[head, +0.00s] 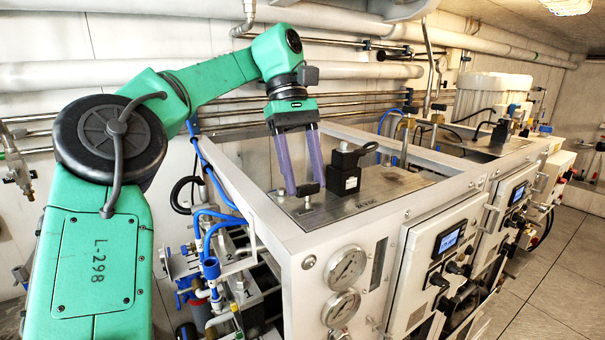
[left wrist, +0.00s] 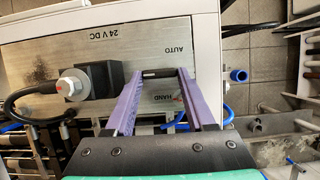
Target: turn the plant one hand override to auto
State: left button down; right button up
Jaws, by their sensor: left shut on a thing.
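The plant one hand override is a small black handle (head: 309,188) on the metal top plate of the nearer cabinet. In the left wrist view the black handle (left wrist: 158,73) lies crosswise between my purple fingertips. The word AUTO is printed above it and HAND below it, with a small red mark beside HAND. My left gripper (head: 304,190) reaches down from above, and its two fingers are closed on the handle's ends; it also shows in the left wrist view (left wrist: 160,75). The fingers partly hide the handle, so its exact setting is hard to tell. My right gripper is out of view.
A black solenoid block (head: 345,172) with a cable stands close to the right of the handle, by the 24 V DC label. Gauges (head: 346,266) and a control panel (head: 446,241) are on the cabinet front. Pipes (head: 190,80) run along the wall behind.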

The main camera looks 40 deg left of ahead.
pick_arm(q)
jog(key=shift+f, duration=0.1)
jog(key=shift+c, duration=1.4)
grip_release()
jog(key=shift+d, duration=0.1)
jog(key=shift+o, duration=0.2)
jog(key=shift+d, duration=0.2)
jog(key=shift+a, duration=0.15)
